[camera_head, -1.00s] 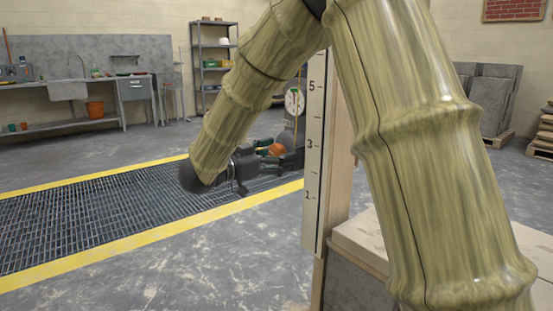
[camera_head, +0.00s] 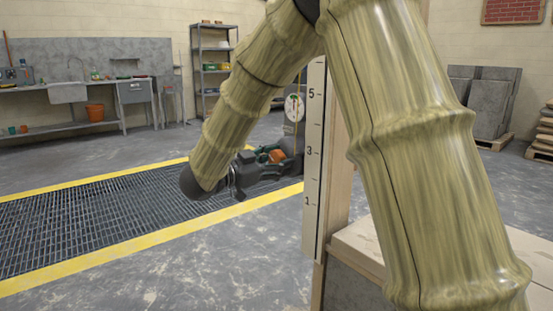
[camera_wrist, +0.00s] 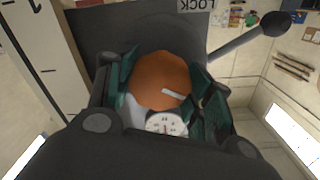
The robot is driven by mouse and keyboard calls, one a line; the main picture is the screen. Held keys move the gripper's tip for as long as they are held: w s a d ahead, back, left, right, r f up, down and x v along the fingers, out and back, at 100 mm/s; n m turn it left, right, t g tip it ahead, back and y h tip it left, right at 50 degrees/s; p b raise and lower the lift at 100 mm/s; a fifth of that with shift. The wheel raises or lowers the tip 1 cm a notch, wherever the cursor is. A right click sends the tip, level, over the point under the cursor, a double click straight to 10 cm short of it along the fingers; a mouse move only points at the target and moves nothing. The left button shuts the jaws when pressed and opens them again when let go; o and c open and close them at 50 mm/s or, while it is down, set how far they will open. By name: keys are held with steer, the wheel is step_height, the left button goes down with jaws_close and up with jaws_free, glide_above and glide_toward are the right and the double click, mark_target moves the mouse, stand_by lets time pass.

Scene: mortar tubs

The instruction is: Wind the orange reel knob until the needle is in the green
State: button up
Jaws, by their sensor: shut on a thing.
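The orange reel knob (camera_wrist: 160,80) sits between the green-lined fingers of my gripper (camera_wrist: 158,88) in the wrist view, with a pale mark on its face. My gripper is shut on it. In the head view the knob (camera_head: 277,156) shows small between the fingers of my gripper (camera_head: 270,156). The round white dial (camera_wrist: 166,124) shows beyond the knob in the wrist view, partly covered by my gripper. The dial (camera_head: 295,107) also shows above the knob in the head view. Its needle is too small to read against the green.
A dark plate marked LOCK (camera_wrist: 190,12) and a lever with a black ball (camera_wrist: 275,24) are close by. A numbered scale board (camera_head: 314,160) stands upright to the right of my gripper. Yellow-edged floor grating (camera_head: 90,215) lies below left.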

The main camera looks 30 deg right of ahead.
steer(key=shift+m, duration=1.3)
steer(key=o, duration=1)
steer(key=shift+o, duration=0.2)
steer(key=shift+a, duration=0.1)
steer(key=s+a, duration=0.1)
steer(key=a, duration=1)
steer(key=shift+a, duration=0.4)
